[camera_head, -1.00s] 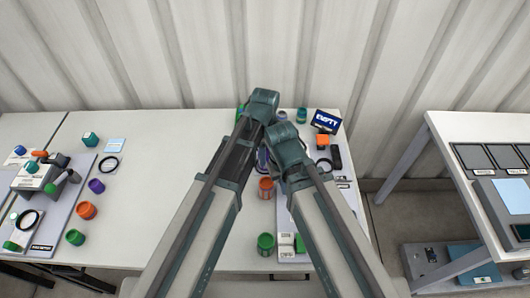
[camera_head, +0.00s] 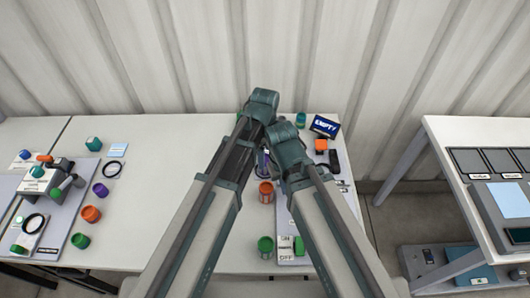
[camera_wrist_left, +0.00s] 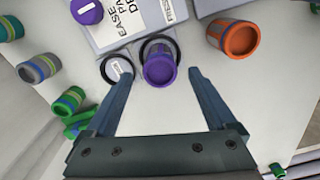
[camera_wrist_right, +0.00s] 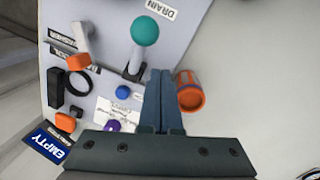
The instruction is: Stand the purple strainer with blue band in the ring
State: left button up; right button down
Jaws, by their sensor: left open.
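The purple strainer (camera_wrist_left: 159,70) stands in the left wrist view with its open top towards the camera. Its base appears to be inside a black ring (camera_wrist_left: 174,44), which shows around and behind it. A blue band cannot be made out clearly. My left gripper (camera_wrist_left: 150,92) is open, with its fingers apart on either side of and short of the strainer, not touching it. In the head view my left gripper (camera_head: 264,122) and arms hide most of the strainer (camera_head: 262,160). My right gripper (camera_wrist_right: 157,73) is shut, with nothing seen between its fingers.
An orange cup (camera_wrist_left: 238,38) stands close by the strainer. A second black ring (camera_wrist_left: 104,72) lies beside it. A panel (camera_wrist_right: 190,20) with a teal knob (camera_wrist_right: 145,30) lies below my right gripper. A blue EMPTY sign (camera_head: 325,125) stands behind.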

pick_arm(q)
notch_tip(320, 180, up, 11)
jog(key=p, duration=1)
jog(key=s+a+m, duration=0.4)
jog(key=a+m, duration=0.4)
jog(key=a, duration=0.1)
jog(key=s+a+m, duration=0.3)
jog(key=a+m, duration=0.4)
jog(key=a, duration=0.1)
jog(key=s+d+f+m+y+b, duration=0.1)
jog(key=s+d+m, duration=0.2)
jog(key=s+d, duration=0.3)
jog(key=d, duration=0.5)
jog(key=shift+f+m+b, duration=0.3)
jog(key=shift+m+b, duration=0.1)
